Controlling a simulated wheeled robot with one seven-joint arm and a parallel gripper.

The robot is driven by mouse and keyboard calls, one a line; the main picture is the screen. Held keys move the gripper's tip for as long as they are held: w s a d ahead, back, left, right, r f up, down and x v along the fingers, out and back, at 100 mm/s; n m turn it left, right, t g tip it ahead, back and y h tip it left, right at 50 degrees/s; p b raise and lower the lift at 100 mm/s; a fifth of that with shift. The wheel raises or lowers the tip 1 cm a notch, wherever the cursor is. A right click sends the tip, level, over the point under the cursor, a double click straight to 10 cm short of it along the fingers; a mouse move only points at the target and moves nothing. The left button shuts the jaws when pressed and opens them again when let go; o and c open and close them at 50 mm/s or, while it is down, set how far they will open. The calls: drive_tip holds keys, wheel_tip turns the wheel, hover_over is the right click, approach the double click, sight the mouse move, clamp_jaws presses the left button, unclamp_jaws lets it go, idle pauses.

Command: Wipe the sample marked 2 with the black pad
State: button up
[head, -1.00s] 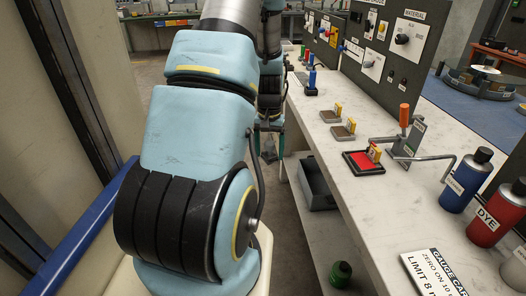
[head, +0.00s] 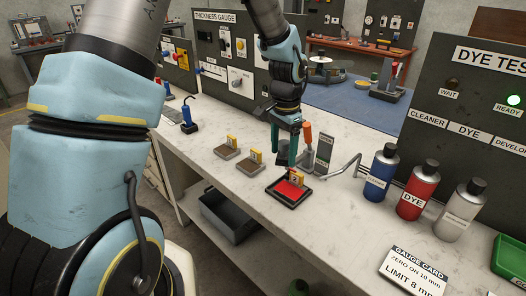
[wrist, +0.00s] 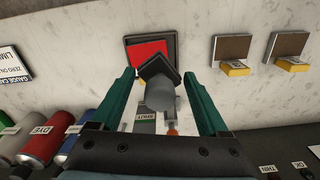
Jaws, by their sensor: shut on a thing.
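My gripper (head: 284,160) is over the bench with its fingers pointing down. In the wrist view its green fingers (wrist: 160,78) are shut on a grey round handle with a black square pad (wrist: 156,66). A red-topped sample (head: 287,188) with a yellow tag lies in a black tray (head: 301,200), just below the gripper. The tag's number is too small to read surely. In the wrist view the pad covers one corner of the red face (wrist: 146,50); I cannot tell whether it touches. Two brown-grey samples (head: 227,153) (head: 250,164) with yellow tags lie to the left.
An orange-handled stand (head: 307,150) with a bent metal rod is close behind the tray. Blue (head: 380,174), red (head: 418,190) and grey (head: 460,212) bottles stand to the right. A gauge card (head: 418,275) lies in front. A grey bin (head: 230,215) sits below the bench.

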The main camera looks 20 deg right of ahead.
sight(283, 164)
drive_tip(key=shift+d+f+b, duration=0.1)
drive_tip(key=shift+f+b, duration=1.9)
drive_tip(key=shift+f, duration=0.5)
